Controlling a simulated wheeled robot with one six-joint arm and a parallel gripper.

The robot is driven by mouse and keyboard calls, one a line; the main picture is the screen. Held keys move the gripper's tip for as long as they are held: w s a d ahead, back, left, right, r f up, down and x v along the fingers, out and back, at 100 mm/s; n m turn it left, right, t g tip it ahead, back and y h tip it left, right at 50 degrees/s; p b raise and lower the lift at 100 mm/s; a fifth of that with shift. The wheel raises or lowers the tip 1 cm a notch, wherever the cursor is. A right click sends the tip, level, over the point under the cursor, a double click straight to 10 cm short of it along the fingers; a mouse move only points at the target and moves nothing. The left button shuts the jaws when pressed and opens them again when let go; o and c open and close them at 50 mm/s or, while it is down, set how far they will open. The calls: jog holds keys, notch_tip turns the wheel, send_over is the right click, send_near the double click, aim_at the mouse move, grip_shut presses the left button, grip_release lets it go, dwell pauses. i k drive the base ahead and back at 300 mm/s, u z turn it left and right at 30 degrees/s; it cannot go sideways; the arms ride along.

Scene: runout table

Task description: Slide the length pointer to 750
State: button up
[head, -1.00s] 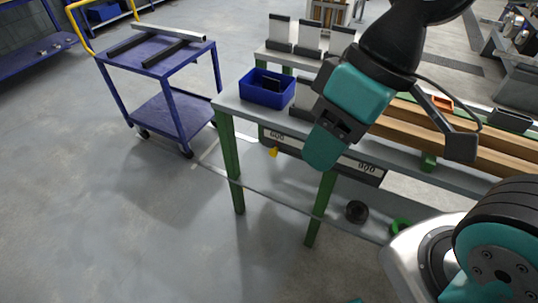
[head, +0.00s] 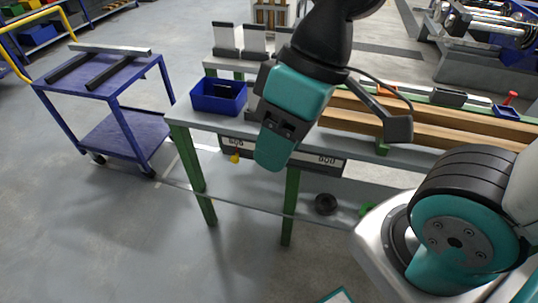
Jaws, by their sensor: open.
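The scale plate (head: 300,159) hangs along the table's front edge, with 600 readable at its left and 800 at its right. The yellow pointer (head: 235,156) hangs below the scale close to the 600 mark. My gripper (head: 271,152), teal and dark, is in front of the scale between the two marks, right of the pointer and apart from it in the picture. It covers the scale's middle, so the 750 position cannot be read. The fingers are partly hidden; nothing shows held in the gripper.
The grey runout table (head: 190,116) on green legs carries a blue bin (head: 219,97) and long wooden beams (head: 430,138). A blue cart (head: 100,75) stands to the left. A dark ring (head: 326,204) lies on the lower shelf. The floor in front of the table's left end is clear.

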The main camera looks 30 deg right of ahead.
aim_at(234, 159)
jog(key=u, duration=0.55)
jog(key=k, duration=1.3)
jog(key=u, duration=0.6)
jog(key=i, duration=1.2)
jog(key=z, duration=0.65)
